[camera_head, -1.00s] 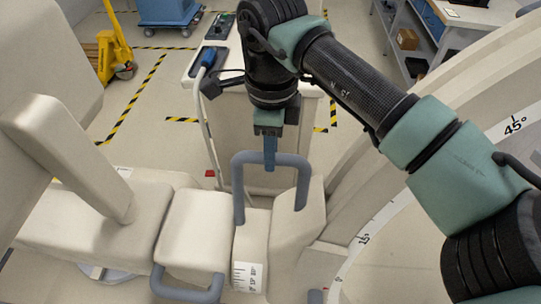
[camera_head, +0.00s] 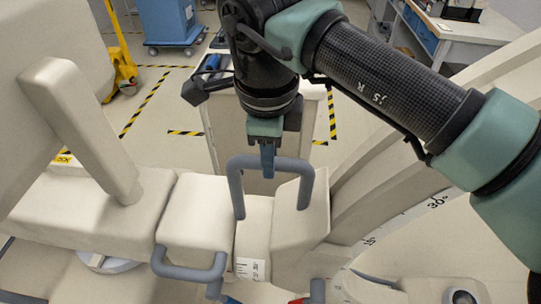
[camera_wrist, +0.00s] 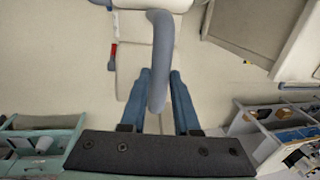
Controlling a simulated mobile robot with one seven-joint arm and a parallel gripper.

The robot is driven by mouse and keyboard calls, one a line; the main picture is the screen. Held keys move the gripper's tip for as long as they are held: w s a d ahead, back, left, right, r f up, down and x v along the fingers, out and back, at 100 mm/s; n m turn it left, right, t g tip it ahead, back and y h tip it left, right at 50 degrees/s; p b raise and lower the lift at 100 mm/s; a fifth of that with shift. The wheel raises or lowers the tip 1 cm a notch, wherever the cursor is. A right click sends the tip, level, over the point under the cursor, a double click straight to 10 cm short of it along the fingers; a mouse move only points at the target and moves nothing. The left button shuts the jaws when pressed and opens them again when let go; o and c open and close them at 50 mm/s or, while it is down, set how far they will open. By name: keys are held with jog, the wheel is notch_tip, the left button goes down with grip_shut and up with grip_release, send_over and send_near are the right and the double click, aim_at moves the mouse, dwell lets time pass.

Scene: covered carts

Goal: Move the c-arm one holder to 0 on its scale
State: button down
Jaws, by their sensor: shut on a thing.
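The c-arm one holder is a cream block (camera_head: 300,215) with a grey U-shaped handle (camera_head: 237,190) standing up from it. It sits beside the curved cream c-arm, whose white scale (camera_head: 405,220) reads 30° and 15 up to the right. The 0 mark cannot be made out. My gripper (camera_head: 268,158) comes from above and is shut on the handle's top bar. In the wrist view the grey bar (camera_wrist: 160,45) runs between the two blue fingers of my gripper (camera_wrist: 160,85).
A second cream block with a grey handle (camera_head: 188,268) stands at the left, with a white ruled label (camera_head: 252,268) beside it. A cream cabinet (camera_head: 228,140) stands behind. A blue cart (camera_head: 168,20) and a yellow pallet jack (camera_head: 122,68) are far back left, a workbench (camera_head: 465,35) far right.

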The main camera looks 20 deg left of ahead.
jog(key=shift+s+d+r, duration=0.1)
jog(key=shift+r, duration=0.3)
jog(key=c, duration=1)
grip_release()
jog(key=shift+w, duration=0.2)
jog(key=shift+c, duration=0.2)
jog(key=o, duration=0.4)
jog(key=shift+w+a+f, duration=0.25)
jog(key=shift+w+f, duration=0.05)
jog(key=shift+w, duration=0.1)
jog(key=shift+s, duration=0.2)
jog(key=r, duration=0.4)
jog(key=s+r+b, duration=0.1)
jog(key=r, duration=0.3)
jog(key=s+r+b, duration=0.1)
jog(key=r, duration=0.3)
jog(key=shift+s+d+r, duration=0.2)
jog(key=shift+d+r, duration=0.15)
jog(key=shift+d, duration=0.05)
jog(key=shift+c, duration=0.4)
